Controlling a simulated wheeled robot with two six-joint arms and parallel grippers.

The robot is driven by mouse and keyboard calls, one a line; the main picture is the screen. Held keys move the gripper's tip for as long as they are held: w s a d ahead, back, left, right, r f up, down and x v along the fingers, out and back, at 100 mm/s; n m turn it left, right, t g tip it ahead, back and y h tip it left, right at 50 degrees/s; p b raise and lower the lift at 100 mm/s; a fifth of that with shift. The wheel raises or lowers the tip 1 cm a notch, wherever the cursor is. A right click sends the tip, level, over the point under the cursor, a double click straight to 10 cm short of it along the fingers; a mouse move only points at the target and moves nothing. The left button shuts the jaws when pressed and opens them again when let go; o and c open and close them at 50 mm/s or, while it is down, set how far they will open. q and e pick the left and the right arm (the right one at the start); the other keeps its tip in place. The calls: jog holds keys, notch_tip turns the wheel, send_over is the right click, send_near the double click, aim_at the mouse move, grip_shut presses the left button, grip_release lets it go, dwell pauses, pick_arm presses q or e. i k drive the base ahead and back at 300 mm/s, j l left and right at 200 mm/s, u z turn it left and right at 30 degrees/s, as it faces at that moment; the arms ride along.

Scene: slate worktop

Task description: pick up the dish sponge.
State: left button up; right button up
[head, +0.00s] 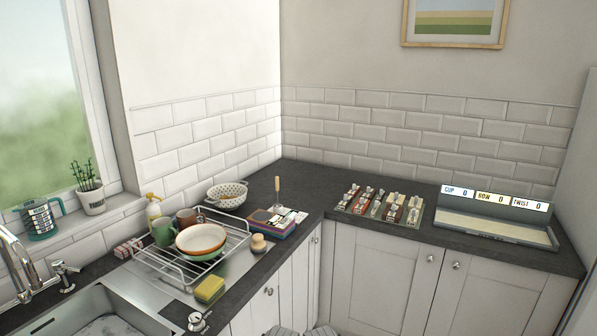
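The dish sponge (209,289) is a yellow block with a green layer. It lies on the metal drainboard beside the sink, just in front of the wire dish rack (172,262). Nothing covers it and nothing touches it from above. Neither of my grippers can be made out in the head view. Only some grey shapes, which seem to be part of my own body, show at the bottom edge.
The rack holds bowls (201,239) and mugs (163,232). A round-headed brush (258,243) stands right of the rack. The sink (95,318) is at front left, with a small metal fitting (197,319) near the sponge.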

aim_at(209, 289)
jog(key=u, duration=1.15)
jog(key=k+l+z, duration=0.1)
jog(key=l+z, duration=0.15)
jog(key=l, duration=0.5)
